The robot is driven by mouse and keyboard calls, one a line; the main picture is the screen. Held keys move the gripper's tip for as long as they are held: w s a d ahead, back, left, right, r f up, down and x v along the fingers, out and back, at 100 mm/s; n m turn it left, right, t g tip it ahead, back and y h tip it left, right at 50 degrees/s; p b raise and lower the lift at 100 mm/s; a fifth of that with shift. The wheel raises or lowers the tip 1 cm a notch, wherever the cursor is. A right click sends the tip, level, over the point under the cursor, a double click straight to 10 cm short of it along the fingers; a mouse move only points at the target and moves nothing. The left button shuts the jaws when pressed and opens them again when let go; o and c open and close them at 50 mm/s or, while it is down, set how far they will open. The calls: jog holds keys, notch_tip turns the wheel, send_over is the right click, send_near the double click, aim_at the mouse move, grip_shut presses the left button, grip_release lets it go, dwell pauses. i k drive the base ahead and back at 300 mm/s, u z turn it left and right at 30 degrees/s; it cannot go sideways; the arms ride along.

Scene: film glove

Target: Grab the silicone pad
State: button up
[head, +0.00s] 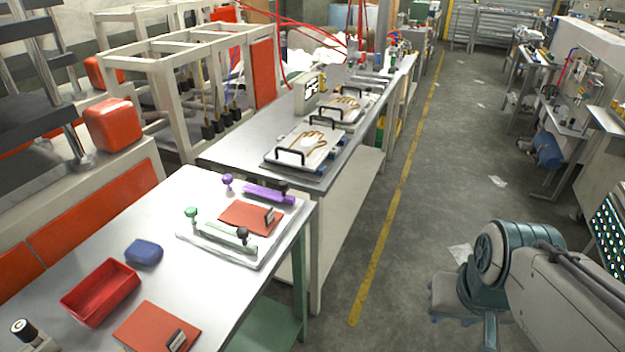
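Two flat orange-red pads are in the head view, and either could be the silicone pad. One pad (150,327) lies flat at the near edge of the front table, with a small grey upright piece on its right part. The other pad (246,217) lies on a white board (222,256) farther back, also with a small grey upright piece. Both look uncovered. My arm is folded at the lower right, over the floor and well apart from the table. I cannot make out its gripper fingers.
A red open tray (101,292) and a blue block (144,252) stand near the front pad. A dark cylinder (24,331) is at the lower left. The board also carries a purple bar (268,194) and a green bar (229,236). Floor between table and arm is clear.

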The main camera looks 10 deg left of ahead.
aim_at(260, 221)
jog(key=z, duration=0.05)
jog(key=i, duration=0.85)
jog(key=u, duration=0.65)
jog(key=i, duration=0.45)
jog(key=u, duration=0.3)
